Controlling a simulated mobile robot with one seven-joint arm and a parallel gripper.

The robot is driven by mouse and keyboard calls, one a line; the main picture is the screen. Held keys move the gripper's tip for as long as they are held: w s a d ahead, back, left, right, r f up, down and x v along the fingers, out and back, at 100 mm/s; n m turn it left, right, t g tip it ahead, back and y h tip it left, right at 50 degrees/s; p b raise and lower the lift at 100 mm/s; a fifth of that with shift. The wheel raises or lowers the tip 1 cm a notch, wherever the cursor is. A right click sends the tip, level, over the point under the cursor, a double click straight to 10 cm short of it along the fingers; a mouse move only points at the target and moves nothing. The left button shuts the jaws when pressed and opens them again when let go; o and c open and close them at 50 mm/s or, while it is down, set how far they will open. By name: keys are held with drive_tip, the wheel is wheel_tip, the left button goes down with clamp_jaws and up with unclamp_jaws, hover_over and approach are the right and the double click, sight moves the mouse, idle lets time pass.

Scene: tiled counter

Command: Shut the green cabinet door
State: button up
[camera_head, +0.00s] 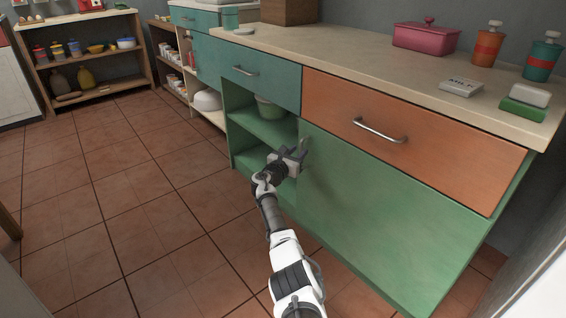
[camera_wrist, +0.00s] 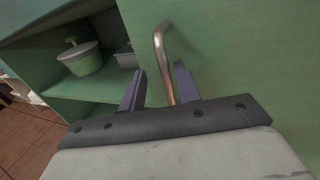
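The green cabinet door (camera_head: 372,213) is a wide flat panel below the orange drawer. It covers the right part of the green cabinet, and the left part is open with shelves showing. A metal handle (camera_wrist: 159,50) stands near the door's left edge, also seen in the wrist view on the green door (camera_wrist: 245,60). My gripper (camera_head: 297,156) is at the handle. In the wrist view my gripper's fingers (camera_wrist: 158,88) are apart, with the handle's lower end between them, closer to the right finger. Whether a finger touches it I cannot tell.
A green pot (camera_wrist: 81,58) sits on the shelf left of the door. The orange drawer (camera_head: 410,135) and teal drawer (camera_head: 262,78) are shut above. The counter (camera_head: 330,55) holds a pink box and bottles. The tiled floor (camera_head: 130,200) at left is clear.

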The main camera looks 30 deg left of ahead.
drive_tip(key=s+p, duration=0.4)
drive_tip(key=s, duration=0.8)
drive_tip(key=shift+s+a+p, duration=0.35)
